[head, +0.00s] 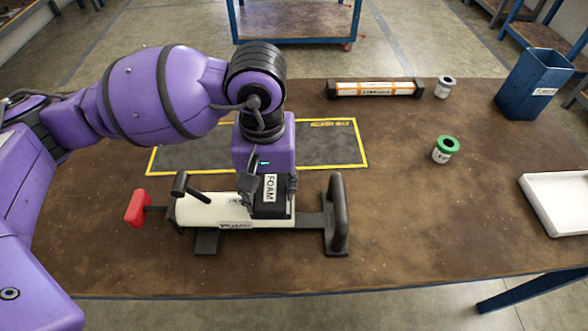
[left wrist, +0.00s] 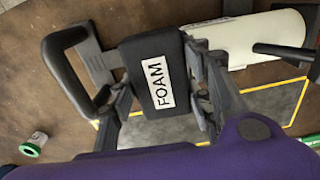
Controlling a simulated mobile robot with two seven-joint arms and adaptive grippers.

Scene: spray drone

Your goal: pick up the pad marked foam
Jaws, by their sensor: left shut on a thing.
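The pad marked FOAM (head: 270,190) is a dark block with a white label. It also shows in the left wrist view (left wrist: 151,60), between the two fingers. My left gripper (head: 271,204) points down and is shut on the pad, one finger on each side. The pad is over or beside the right end of the white pump (head: 215,211); I cannot tell whether it touches it. My right gripper is not in view.
The pump has a red knob (head: 137,208) at left and a black handle (head: 337,210) at right. Behind lies a yellow-bordered dark mat (head: 330,145). A white-orange bar (head: 375,90), green-topped can (head: 445,150), grey can (head: 445,87), blue bin (head: 535,85) and white tray (head: 560,205) stand beyond.

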